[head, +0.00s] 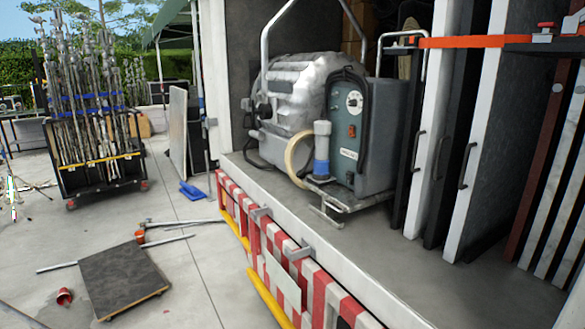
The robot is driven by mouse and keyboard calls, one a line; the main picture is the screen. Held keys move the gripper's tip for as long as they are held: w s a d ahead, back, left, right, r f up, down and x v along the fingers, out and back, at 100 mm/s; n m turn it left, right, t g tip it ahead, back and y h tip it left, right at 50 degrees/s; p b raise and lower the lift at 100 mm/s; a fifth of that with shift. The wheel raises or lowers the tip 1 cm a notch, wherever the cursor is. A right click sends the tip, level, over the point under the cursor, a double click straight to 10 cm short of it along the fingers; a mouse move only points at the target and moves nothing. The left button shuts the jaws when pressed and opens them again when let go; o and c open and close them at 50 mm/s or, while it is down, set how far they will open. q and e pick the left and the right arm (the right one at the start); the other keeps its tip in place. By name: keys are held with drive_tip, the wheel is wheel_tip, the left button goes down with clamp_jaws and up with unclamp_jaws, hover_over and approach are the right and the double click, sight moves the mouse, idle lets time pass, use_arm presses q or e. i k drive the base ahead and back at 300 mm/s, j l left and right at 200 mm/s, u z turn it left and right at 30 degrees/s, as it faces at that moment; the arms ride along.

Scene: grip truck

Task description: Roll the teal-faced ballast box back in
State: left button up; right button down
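The ballast box (345,126) has a teal front face with a round white dial, a red button and a black frame. It stands upright on the truck's grey deck, close to the deck's outer edge. A small metal shelf or foot (352,198) juts out low at its front. A blue-and-white cylinder (321,150) and a cream ring (297,158) are at its left front. Its wheels cannot be made out. I see neither of my grippers in the head view.
A silver padded case (296,85) stands behind and left of the box. Upright panels (455,120) and an orange strap (465,42) are to its right. Red-and-white rails (285,255) line the truck's side. A dolly board (122,277), poles and a stand cart (98,120) occupy the ground.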

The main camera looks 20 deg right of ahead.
sight(372, 156)
drive_tip(key=i+z, duration=0.15)
drive_tip(key=i, duration=0.35)
drive_tip(key=i+j+z, duration=0.2)
drive_tip(key=i, duration=0.3)
drive_tip(key=i+j+z, duration=0.15)
drive_tip(key=i, duration=0.35)
